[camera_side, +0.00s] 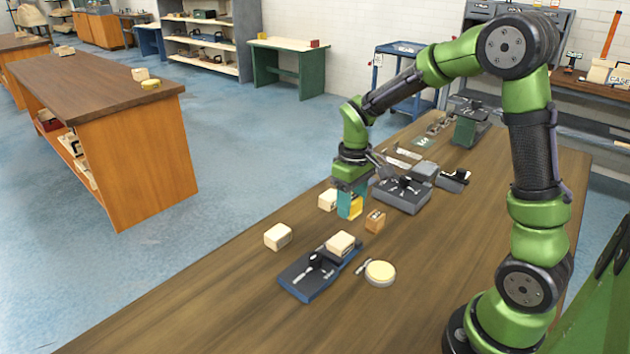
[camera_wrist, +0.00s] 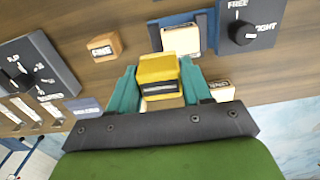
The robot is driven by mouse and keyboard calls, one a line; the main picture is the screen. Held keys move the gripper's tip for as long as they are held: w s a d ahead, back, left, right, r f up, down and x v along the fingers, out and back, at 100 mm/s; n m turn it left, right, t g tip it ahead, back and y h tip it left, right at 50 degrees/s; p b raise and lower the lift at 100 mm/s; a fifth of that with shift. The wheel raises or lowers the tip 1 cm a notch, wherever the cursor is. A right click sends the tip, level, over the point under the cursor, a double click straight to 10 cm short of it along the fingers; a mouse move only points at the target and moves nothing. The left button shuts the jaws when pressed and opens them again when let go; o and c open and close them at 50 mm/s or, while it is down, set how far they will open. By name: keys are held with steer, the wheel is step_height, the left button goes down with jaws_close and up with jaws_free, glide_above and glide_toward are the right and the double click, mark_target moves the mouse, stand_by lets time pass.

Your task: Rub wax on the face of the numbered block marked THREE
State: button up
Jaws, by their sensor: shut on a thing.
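My gripper (camera_wrist: 157,82) has teal fingers shut on a yellow block with a dark lower band (camera_wrist: 158,70), which also shows in the side view (camera_side: 356,205). It is above the table. A pale block (camera_side: 340,243) sits in the near vise (camera_side: 306,278); in the wrist view that block (camera_wrist: 181,40) lies just beyond the yellow one. Another pale block (camera_side: 278,237) stands left of the vise. A pale block (camera_side: 327,200) is just left of my gripper. An orange-brown block with a label (camera_side: 375,221) is to its right. I cannot read which block says THREE.
A round pale-topped tin (camera_side: 380,272) lies right of the near vise. The wrist view shows a dial marked FREE and TIGHT (camera_wrist: 241,32). The near left table (camera_side: 190,318) is clear.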

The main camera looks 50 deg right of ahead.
steer(key=shift+f, duration=2.4)
steer(key=shift+a+f, duration=0.2)
steer(key=shift+f, duration=0.1)
steer(key=shift+a+r, duration=0.15)
steer(key=shift+a, duration=2.9)
steer(key=shift+d+r, duration=0.15)
steer(key=shift+d, duration=3.15)
steer(key=shift+r, duration=3.6)
steer(key=shift+f, duration=0.1)
